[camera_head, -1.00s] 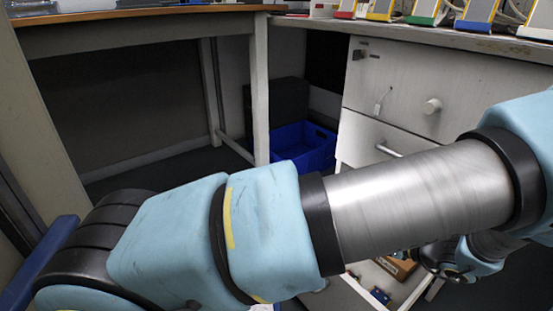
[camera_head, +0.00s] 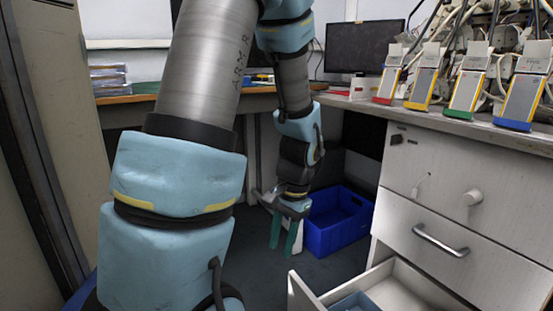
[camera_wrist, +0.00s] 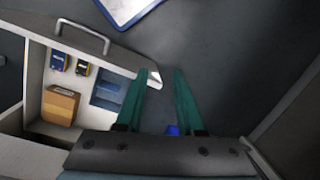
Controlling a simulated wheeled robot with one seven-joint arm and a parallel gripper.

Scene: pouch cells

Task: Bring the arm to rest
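My arm bends up and over from the lower left in the head view, and its wrist hangs down in the middle of the picture. My gripper (camera_head: 284,248) points down at the floor, left of the blue crate. It also shows in the wrist view (camera_wrist: 161,74), where the two green fingers stand apart with nothing held between them. A small blue patch shows between the finger bases, and I cannot tell what it is.
A drawer (camera_head: 306,296) stands open at the lower right; the wrist view shows a brown box (camera_wrist: 60,104) inside. A blue crate (camera_head: 336,240) is on the floor. A cabinet (camera_head: 480,205) carries several coloured devices. A monitor (camera_head: 362,48) stands behind.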

